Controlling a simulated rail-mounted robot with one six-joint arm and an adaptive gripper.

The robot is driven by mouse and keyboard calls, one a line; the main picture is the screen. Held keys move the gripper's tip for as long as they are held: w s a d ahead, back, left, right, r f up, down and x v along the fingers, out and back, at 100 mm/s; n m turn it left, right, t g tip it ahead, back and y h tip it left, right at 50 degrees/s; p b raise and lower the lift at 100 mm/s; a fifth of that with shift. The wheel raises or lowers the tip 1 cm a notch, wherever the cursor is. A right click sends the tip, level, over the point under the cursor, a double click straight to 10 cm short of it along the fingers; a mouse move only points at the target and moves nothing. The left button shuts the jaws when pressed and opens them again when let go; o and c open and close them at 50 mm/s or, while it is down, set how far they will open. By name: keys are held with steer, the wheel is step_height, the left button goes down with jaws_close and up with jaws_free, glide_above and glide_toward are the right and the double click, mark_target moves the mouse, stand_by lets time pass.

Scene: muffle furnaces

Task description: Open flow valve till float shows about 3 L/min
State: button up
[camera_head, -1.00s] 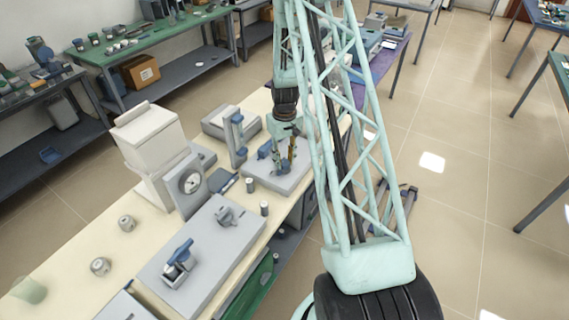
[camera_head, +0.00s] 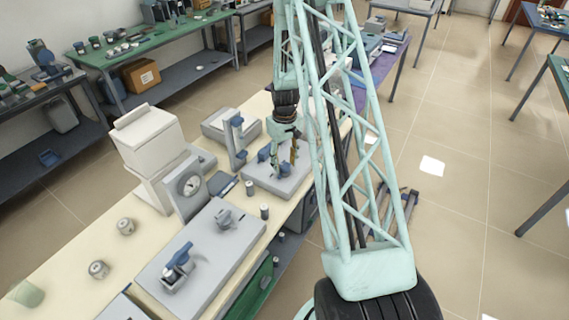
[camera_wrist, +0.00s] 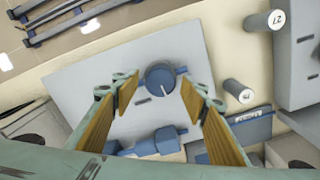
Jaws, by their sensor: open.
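A round blue valve knob (camera_wrist: 161,78) with a small side tab sits on a pale grey plate (camera_wrist: 85,75) in the wrist view. The plate also shows in the head view (camera_head: 262,178). My gripper (camera_wrist: 158,90) is open, with one brown-padded finger on each side of the knob and visible gaps to it. In the head view my gripper (camera_head: 284,160) hangs over the plate. An upright grey and blue column (camera_head: 236,140), apparently the flow meter, stands just left of it. The blue fitting (camera_wrist: 155,142) at the bottom of the wrist view may be this column. No float reading is legible.
Small cylinders (camera_head: 264,211) stand near the plate. A second grey plate (camera_head: 215,250) with a blue-handled fitting (camera_head: 178,258) lies in front. Floor right is mostly clear.

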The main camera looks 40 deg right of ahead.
mark_target(285, 165)
steer(key=shift+r, duration=0.15)
step_height(285, 165, up, 12)
stand_by(1.0)
steer(key=shift+d+m, duration=0.1)
steer(key=shift+m, duration=0.2)
stand_by(1.2)
